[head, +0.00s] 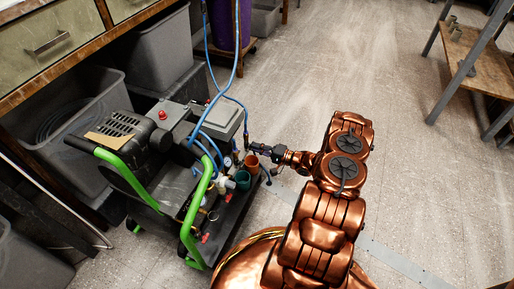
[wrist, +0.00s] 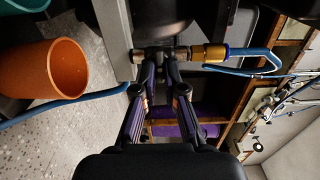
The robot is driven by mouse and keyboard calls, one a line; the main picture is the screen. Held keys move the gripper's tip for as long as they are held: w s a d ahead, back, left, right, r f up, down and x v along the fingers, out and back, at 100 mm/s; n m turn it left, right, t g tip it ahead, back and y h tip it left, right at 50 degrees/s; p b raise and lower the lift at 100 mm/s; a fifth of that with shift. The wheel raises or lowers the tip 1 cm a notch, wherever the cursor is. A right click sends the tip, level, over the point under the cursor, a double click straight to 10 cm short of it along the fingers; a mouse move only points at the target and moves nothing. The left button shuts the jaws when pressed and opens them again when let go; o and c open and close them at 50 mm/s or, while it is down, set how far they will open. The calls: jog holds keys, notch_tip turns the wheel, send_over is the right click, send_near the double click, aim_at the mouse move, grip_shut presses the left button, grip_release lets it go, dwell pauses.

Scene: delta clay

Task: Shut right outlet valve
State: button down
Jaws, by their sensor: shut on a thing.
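My gripper (wrist: 158,68) reaches the compressor's outlet fitting in the wrist view, its fingertips closed together on the right outlet valve (wrist: 178,54). The valve sits in line with a brass-coloured coupling (wrist: 212,53) that has a blue hose on its right. The valve's handle is mostly hidden between the fingertips, so its angle cannot be told. In the head view my gripper (head: 257,148) comes in from the right at the side of the compressor (head: 165,140), which has green handles. The valve is too small and covered to make out there.
An orange cup (wrist: 57,68) is close to the left of the gripper in the wrist view. A blue hose (wrist: 75,103) passes below it. Grey bins (head: 75,120) stand under the bench at left. The floor at right is clear up to a shelf (head: 470,60).

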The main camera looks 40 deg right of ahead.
jog(key=c, duration=1.2)
grip_release()
jog(key=shift+c, duration=0.2)
jog(key=v, duration=1.2)
